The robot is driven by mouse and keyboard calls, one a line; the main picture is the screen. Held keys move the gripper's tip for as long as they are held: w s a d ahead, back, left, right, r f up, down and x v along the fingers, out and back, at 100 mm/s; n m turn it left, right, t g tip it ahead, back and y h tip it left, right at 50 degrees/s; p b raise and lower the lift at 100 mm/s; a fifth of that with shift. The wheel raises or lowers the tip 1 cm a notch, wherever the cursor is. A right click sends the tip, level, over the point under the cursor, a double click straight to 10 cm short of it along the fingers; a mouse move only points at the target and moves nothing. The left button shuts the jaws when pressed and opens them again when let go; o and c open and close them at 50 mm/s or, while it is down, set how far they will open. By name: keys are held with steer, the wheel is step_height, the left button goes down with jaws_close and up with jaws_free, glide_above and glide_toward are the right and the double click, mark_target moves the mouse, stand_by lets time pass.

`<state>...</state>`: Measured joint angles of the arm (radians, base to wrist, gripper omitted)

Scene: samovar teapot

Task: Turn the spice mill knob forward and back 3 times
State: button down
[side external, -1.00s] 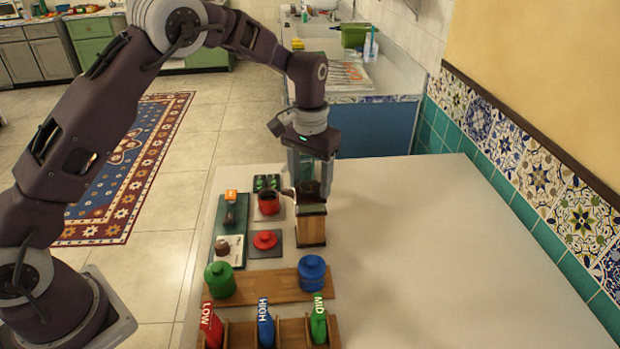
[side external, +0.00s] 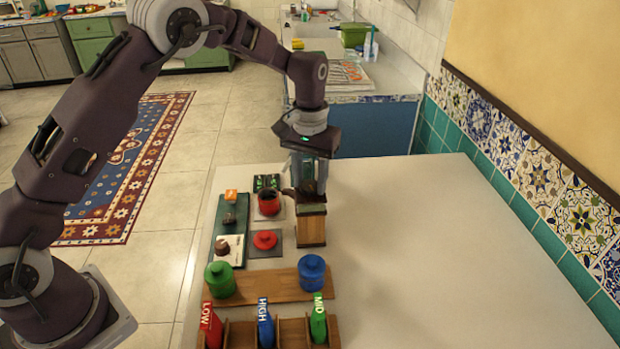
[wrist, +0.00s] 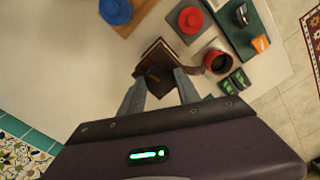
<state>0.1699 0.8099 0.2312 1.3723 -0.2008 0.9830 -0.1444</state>
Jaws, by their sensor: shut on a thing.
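The spice mill is a wooden box with a dark top (side external: 311,230), upright on the pale table. Its dark crank arm and knob reach left toward the red pot; they also show in the wrist view (wrist: 196,70). My gripper (side external: 308,190) points down over the mill, its fingers at the mill's top. In the wrist view, my gripper (wrist: 160,76) has one finger on each side of the dark top part and is shut on it. The exact contact is partly hidden. The mill body also shows in the wrist view (wrist: 155,52).
The red pot (side external: 269,208) and red-lidded item (side external: 265,240) stand close left of the mill. Green (side external: 220,280) and blue (side external: 312,275) jars are on a wooden board (side external: 262,290) in front. Labelled LOW, HIGH and MID bottles stand nearest. The table's right side is clear.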

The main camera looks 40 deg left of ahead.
mark_target(310, 185)
steer(key=n, duration=1)
steer(key=shift+n, duration=2.3)
steer(key=shift+w, duration=0.1)
steer(key=c, duration=0.9)
jaws_free()
steer(key=shift+o, duration=0.2)
step_height(310, 185, up, 7)
steer(key=shift+r, duration=0.1)
